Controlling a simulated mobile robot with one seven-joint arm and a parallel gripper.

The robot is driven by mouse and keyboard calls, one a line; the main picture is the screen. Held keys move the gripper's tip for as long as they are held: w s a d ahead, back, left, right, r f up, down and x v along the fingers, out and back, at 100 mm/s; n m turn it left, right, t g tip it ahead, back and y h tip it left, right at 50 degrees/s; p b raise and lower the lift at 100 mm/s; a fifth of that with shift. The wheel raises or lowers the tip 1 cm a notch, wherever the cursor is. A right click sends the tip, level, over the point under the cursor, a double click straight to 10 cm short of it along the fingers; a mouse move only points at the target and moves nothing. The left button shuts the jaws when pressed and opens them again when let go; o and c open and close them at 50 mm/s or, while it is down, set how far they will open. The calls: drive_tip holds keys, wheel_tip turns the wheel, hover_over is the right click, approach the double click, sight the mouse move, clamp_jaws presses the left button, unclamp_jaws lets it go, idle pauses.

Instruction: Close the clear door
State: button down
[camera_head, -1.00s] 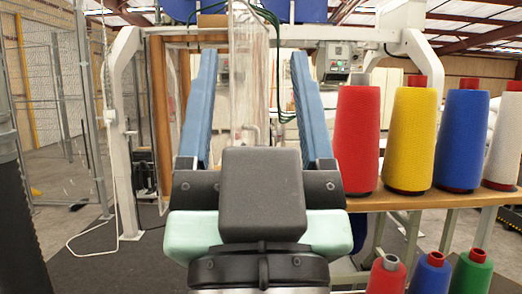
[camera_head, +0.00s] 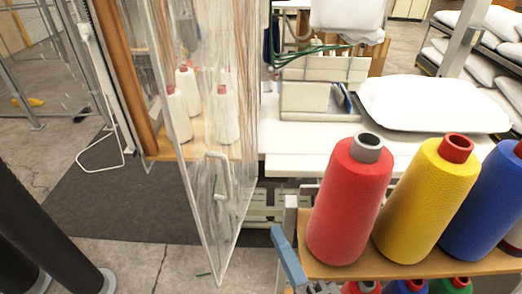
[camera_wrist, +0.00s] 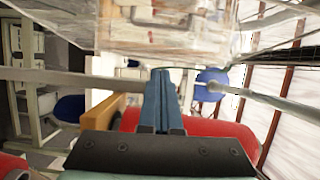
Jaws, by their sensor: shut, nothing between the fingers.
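The clear door (camera_head: 205,140) stands open in the head view, a tall see-through panel swung out from the wooden frame at left. Its pale handle (camera_head: 220,178) is on the panel's lower part. My gripper shows only partly in the head view, with its blue fingers (camera_head: 284,255) low, to the right of the door's bottom and beside the red cone. The handle and gripper look apart there. In the wrist view my gripper (camera_wrist: 160,75) has its two blue fingers together with nothing between them. A see-through surface crosses the top; I cannot tell whether it is the door.
A wooden shelf (camera_head: 400,270) with a red cone (camera_head: 348,205), a yellow cone (camera_head: 425,200) and a blue cone (camera_head: 490,215) stands at right. A white table (camera_head: 300,138) holding a pillow (camera_head: 432,103) is behind. The dark floor mat (camera_head: 110,205) left of the door is clear.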

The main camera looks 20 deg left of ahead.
drive_tip(key=s+a+p+x, duration=0.1)
drive_tip(key=p+x, duration=0.4)
drive_tip(key=x, duration=0.7)
drive_tip(key=shift+s+a+p, duration=0.25)
drive_tip(key=shift+a+p, duration=0.1)
drive_tip(key=shift+a, duration=0.5)
